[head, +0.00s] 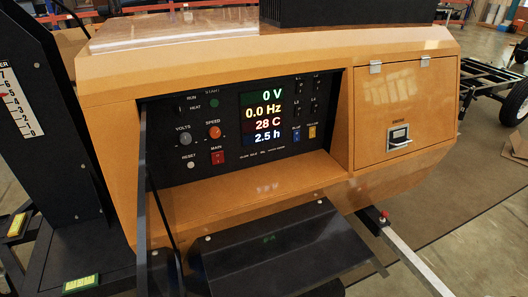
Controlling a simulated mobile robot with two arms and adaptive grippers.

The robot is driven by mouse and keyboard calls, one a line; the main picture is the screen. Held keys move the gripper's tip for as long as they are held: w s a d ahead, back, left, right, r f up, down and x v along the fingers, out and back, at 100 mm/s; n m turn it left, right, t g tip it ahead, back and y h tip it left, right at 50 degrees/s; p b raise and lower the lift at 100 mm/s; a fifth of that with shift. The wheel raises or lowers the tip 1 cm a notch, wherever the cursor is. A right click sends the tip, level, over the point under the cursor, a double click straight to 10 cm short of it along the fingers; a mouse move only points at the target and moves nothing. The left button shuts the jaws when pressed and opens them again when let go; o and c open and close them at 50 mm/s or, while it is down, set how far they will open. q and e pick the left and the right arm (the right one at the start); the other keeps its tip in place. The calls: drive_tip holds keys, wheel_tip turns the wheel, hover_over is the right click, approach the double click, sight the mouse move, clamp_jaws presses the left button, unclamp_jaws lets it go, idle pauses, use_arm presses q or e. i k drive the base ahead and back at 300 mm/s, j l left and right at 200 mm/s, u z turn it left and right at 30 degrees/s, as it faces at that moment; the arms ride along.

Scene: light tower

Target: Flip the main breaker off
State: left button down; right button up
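The main breaker (217,157) is a small red rocker switch under the label MAIN, low on the left half of the black control panel (225,178). It is too small to tell which way the rocker is tilted. The panel sits recessed in the orange housing of the light tower (220,70). Its lit display (263,117) reads 0 V, 0.0 Hz, 28 C and 2.5 h. Neither of my grippers shows in the head view.
Near the breaker are an orange speed knob (214,132), a grey volts knob (184,138) and a reset button (191,165). A thin dark upright edge (143,190) stands at the recess's left side. A closed latched door (405,110) is at right. A grey beam (415,262) juts out lower right.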

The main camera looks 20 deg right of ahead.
sight(218, 157)
drive_tip(key=k+l, duration=0.1)
drive_tip(key=l, duration=1.85)
